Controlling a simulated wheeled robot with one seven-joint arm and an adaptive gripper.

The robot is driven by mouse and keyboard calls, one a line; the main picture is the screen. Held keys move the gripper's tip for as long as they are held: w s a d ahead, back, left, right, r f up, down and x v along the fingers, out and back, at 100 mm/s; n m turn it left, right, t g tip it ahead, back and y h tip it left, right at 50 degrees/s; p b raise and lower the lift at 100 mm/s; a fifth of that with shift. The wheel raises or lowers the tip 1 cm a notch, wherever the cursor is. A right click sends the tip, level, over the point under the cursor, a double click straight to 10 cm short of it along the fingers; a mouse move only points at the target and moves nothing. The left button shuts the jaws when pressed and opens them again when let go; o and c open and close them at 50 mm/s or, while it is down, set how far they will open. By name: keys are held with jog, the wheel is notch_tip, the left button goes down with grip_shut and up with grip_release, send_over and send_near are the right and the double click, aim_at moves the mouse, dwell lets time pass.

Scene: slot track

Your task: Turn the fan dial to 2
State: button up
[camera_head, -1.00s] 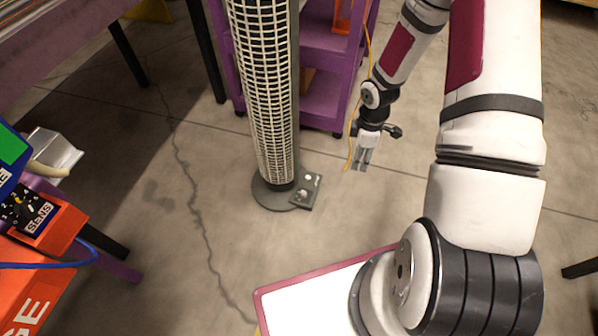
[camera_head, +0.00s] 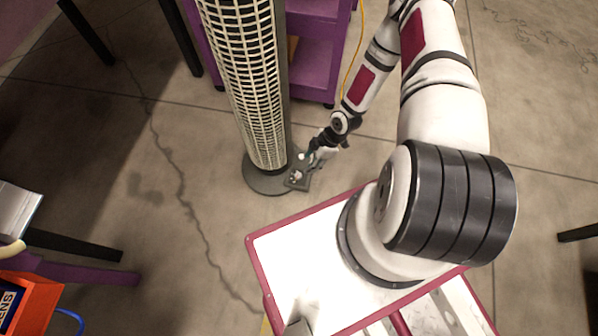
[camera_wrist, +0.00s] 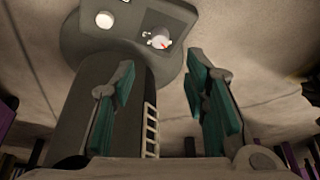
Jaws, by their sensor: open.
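The tower fan (camera_head: 243,85) stands upright on a round grey base (camera_head: 262,184). A small dark control panel (camera_head: 299,179) sits at the right of that base. In the wrist view the fan appears upside down, with its panel (camera_wrist: 176,24) at the top. The dial (camera_wrist: 158,41) is a white knob with a red mark; its number is too small to read. My gripper (camera_head: 313,157) is at the panel's right edge in the head view. In the wrist view my gripper's (camera_wrist: 162,75) two teal-padded fingers are apart with nothing between them, and the dial shows beyond their tips.
A round white button (camera_wrist: 104,20) is beside the dial. A purple shelf cart (camera_head: 318,70) stands behind the fan, with a yellow cable (camera_head: 351,70) hanging near it. An orange box (camera_head: 30,300) is at lower left. The concrete floor left of the fan is clear.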

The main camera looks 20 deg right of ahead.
aim_at(298, 175)
jog(key=b+x, duration=0.4)
jog(key=x, duration=0.6)
jog(key=shift+f, duration=0.25)
jog(key=shift+c, duration=0.5)
grip_shut()
